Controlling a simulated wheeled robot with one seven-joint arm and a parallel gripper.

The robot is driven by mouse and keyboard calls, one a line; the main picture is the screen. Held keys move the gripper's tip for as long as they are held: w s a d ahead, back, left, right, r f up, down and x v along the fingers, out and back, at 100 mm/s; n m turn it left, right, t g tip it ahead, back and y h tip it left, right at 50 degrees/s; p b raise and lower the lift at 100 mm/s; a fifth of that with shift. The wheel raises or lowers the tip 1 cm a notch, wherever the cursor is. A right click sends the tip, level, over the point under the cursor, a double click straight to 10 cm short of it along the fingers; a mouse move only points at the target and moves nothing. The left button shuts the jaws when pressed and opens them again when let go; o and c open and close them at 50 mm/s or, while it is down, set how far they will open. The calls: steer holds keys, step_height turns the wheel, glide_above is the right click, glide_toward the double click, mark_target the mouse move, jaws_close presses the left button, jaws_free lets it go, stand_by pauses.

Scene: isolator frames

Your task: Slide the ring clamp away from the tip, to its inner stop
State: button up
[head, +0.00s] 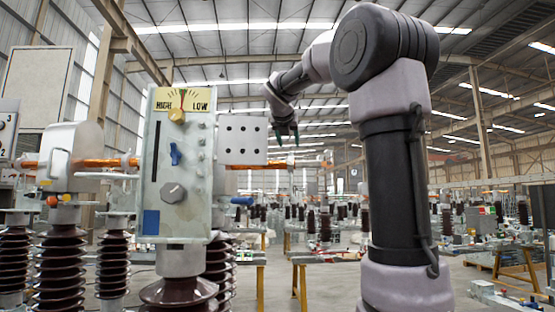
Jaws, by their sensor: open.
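A copper rod (308,163) sticks out to the right from behind a pale plate with several holes (243,140). A small pale ring (291,162) sits around this rod, between the plate and the rod's right end (326,163); it looks like the ring clamp, but it is small here. My gripper (287,139) points down with its two dark fingers apart and empty. In the picture it is just above the ring and the rod, with a small gap. Its distance in depth is hard to tell.
A grey control box (178,220) with a HIGH/LOW dial, knobs and a blue switch stands close at left. Another copper rod (100,163) shows behind it. Brown ribbed insulators (63,265) stand below. A yellow-legged bench (300,280) is below the gripper.

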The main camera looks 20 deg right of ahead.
steer(key=x, duration=1.1)
steer(key=shift+w+a+r, duration=0.1)
steer(key=shift+w+r, duration=0.1)
steer(key=shift+r, duration=0.05)
jaws_close()
stand_by(1.0)
